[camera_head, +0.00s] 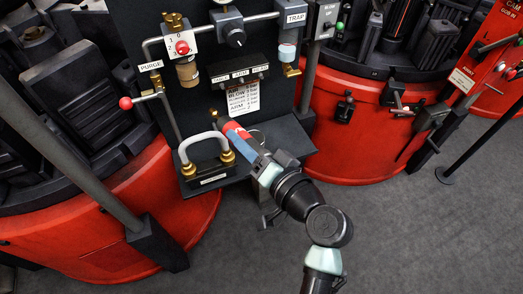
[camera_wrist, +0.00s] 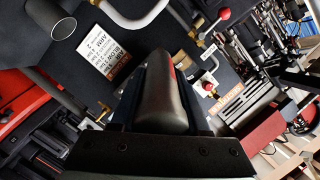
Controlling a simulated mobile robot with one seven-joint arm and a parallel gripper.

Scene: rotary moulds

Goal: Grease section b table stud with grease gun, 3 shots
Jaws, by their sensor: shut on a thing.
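My gripper (camera_head: 243,146) is in front of the dark control panel in the head view, beside the grey hose loop. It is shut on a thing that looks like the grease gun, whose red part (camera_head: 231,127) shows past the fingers. In the wrist view a thick dark rounded body, likely the grease gun (camera_wrist: 167,95), lies between the fingers. Its nozzle is not clear in either view. I cannot pick out the section b table stud in these frames.
A grey hose loop (camera_head: 203,139) with brass fittings stands close to my gripper's left. Red mould bases (camera_head: 355,150) flank the panel. Grey floor (camera_head: 400,240) is open at lower right.

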